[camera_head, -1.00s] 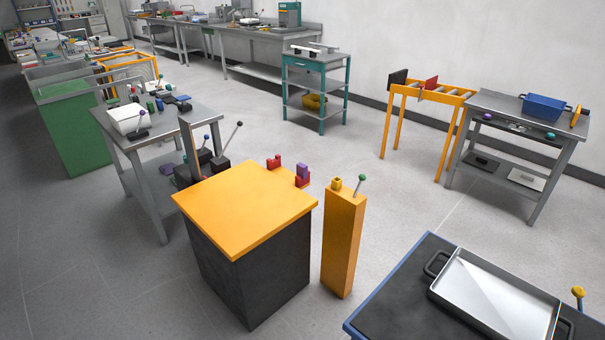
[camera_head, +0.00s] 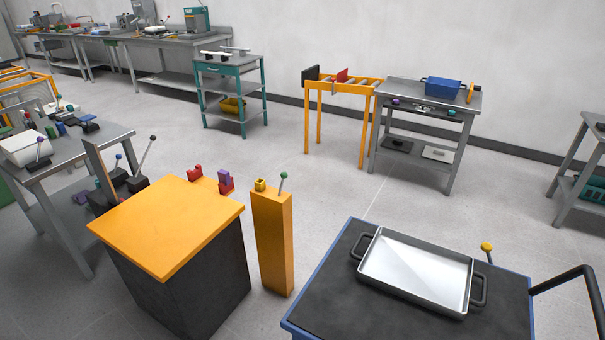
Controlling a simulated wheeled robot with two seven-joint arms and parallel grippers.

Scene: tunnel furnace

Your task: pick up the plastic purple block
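Neither of my grippers shows in the head view.
An orange post (camera_head: 272,245) with a green-knobbed lever stands right of the cabinet. A blue-edged cart (camera_head: 330,285) with a metal tray (camera_head: 373,275) is at the front right. A grey table (camera_head: 125,133) stands at the left. Open floor (camera_head: 345,190) lies behind the post.

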